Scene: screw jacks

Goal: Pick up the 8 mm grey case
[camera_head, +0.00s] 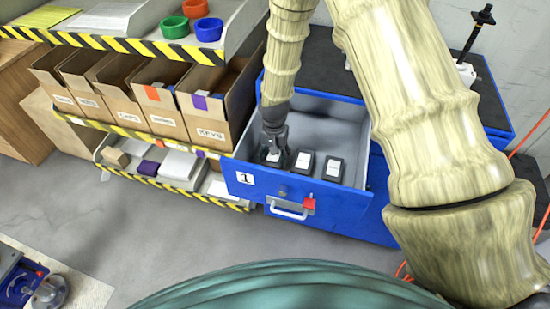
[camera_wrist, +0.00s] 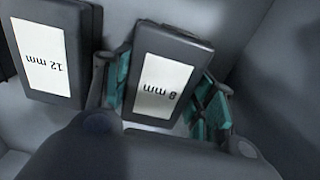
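The 8 mm grey case (camera_wrist: 165,80) is a dark grey box with a white label, in the middle of the wrist view. In the head view it is the leftmost case (camera_head: 272,158) in the open blue drawer, partly hidden by my gripper (camera_head: 274,143). My gripper (camera_wrist: 162,95) is open around the case, with one teal-padded finger on each side. The left pad is very close to the case or touching it. The right pad looks slightly apart from it.
A 12 mm case (camera_wrist: 50,55) stands close beside the left finger. In the head view, two more cases (camera_head: 304,161) (camera_head: 333,168) stand to the right in the blue drawer (camera_head: 350,120). Drawer walls surround them. Cardboard bins (camera_head: 205,110) stand on the shelf at left.

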